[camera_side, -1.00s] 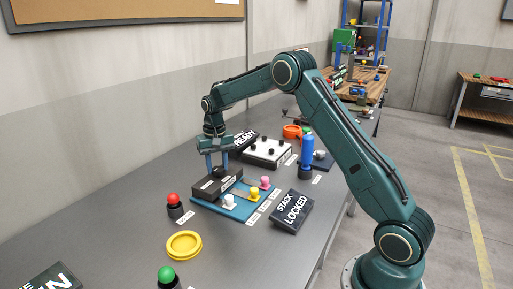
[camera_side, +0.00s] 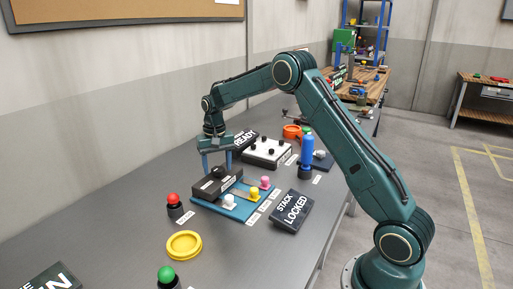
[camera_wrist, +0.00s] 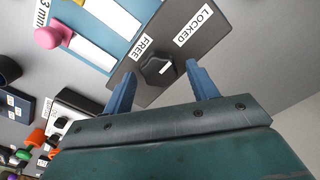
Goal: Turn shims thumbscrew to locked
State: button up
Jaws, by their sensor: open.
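The shims thumbscrew (camera_wrist: 158,66) is a dark knob with a pale mark on a dark block (camera_wrist: 190,45) labelled FREE and LOCKED. In the wrist view its mark lies between the two labels' directions; I cannot tell exactly which one it points at. My gripper (camera_wrist: 158,78) is open, with its blue fingers on either side of the knob and apart from it. In the side view my gripper (camera_side: 216,165) is above the block (camera_side: 213,186) on the blue shim board (camera_side: 238,207).
White, yellow and pink knobs (camera_side: 265,182) stand on the blue board. A STACK LOCKED sign (camera_side: 291,211) is to its right. A red button (camera_side: 173,200) and yellow ring (camera_side: 184,245) are nearby. A blue bottle (camera_side: 307,147) stands behind.

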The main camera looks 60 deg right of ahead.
aim_at(218, 168)
notch_tip(218, 168, up, 14)
dwell(0.7)
jog(key=shift+f, duration=0.1)
jog(key=s+a+r+n+t, duration=0.1)
jog(key=s+a+r+n, duration=0.1)
jog(key=s+a+r, duration=0.5)
jog(key=s+a+r+n+t, duration=0.2)
jog(key=s+a+r, duration=0.1)
jog(key=s, duration=0.7)
jog(key=s+a+f+n+t, duration=0.1)
jog(key=s+a+f, duration=0.1)
jog(key=s, duration=0.7)
jog(key=s+a+f+n+t, duration=0.1)
jog(key=s+f, duration=0.4)
jog(key=s, duration=0.5)
jog(key=shift+a+n+t, duration=0.3)
jog(key=shift+a+n, duration=0.4)
jog(key=shift+a, duration=0.45)
